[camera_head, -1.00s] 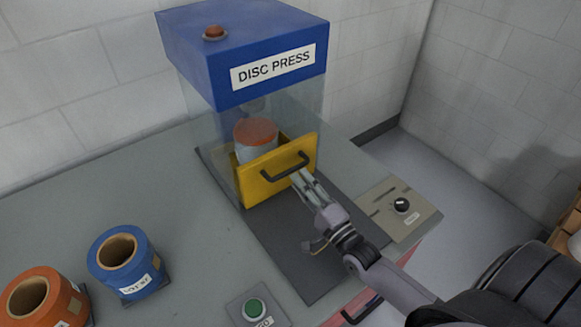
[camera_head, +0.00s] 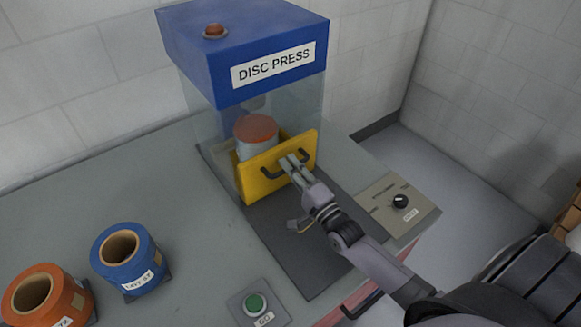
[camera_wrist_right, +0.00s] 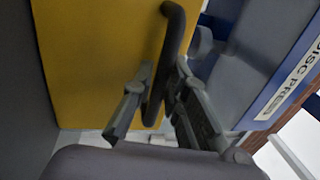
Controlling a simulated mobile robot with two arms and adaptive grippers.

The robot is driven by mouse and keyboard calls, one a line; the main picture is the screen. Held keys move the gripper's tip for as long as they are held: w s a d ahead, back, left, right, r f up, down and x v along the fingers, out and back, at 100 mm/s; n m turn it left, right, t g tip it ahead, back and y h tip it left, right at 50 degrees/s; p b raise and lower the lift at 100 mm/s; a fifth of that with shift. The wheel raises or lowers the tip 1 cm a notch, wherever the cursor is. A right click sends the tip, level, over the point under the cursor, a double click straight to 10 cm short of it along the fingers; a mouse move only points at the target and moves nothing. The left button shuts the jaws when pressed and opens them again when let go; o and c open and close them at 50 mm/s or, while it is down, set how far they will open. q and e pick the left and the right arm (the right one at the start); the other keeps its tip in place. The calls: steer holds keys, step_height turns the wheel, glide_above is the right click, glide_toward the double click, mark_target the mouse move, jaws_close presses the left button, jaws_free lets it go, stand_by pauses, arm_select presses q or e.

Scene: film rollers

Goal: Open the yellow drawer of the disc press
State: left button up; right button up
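The disc press (camera_head: 225,75) has a blue top and a clear casing. Its yellow drawer (camera_head: 255,185) shows a flat front with a dark bar handle (camera_head: 270,173). A grey cylinder with an orange top (camera_head: 256,135) stands behind that front. My right gripper (camera_head: 292,163) is at the handle, with one finger on each side of the bar. In the right wrist view the handle (camera_wrist_right: 174,35) passes between the spread fingers (camera_wrist_right: 164,78), with narrow gaps visible; the yellow drawer front (camera_wrist_right: 95,60) fills the left. My left gripper is out of view.
A green button (camera_head: 254,303) sits at the front. A blue roll (camera_head: 125,260) and an orange roll (camera_head: 50,300) stand at the left. The bench (camera_head: 190,220) between is clear.

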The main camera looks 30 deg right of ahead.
jaws_close()
stand_by(0.3)
steer(key=shift+s, duration=0.1)
